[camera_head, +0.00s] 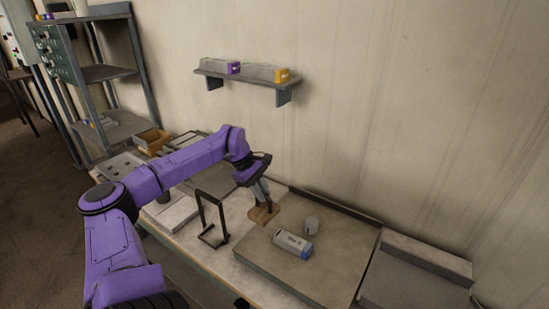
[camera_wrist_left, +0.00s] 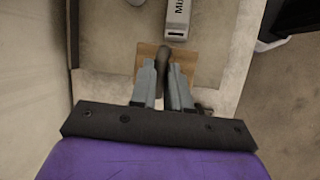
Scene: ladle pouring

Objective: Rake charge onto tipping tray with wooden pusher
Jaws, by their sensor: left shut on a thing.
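My left gripper (camera_head: 262,191) is shut on the dark handle of the wooden pusher (camera_head: 262,214). The pusher's flat wooden part is at the left edge of a grey board. In the left wrist view the gripper's fingers (camera_wrist_left: 167,82) close around the dark handle, with the wooden part of the pusher (camera_wrist_left: 205,62) below them. A white and blue labelled box (camera_head: 291,243) lies on the board, and a small grey cylinder (camera_head: 311,225) is beside it. The box also shows in the left wrist view (camera_wrist_left: 178,17). I cannot tell which item is the tipping tray. My right gripper is not in view.
A black wire stand (camera_head: 213,220) stands left of the pusher. The grey board (camera_head: 325,268) has free room around the box. A raised grey block (camera_head: 425,257) is at the right. A wall shelf (camera_head: 245,83) holds boxes above, and a metal rack stands at the left.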

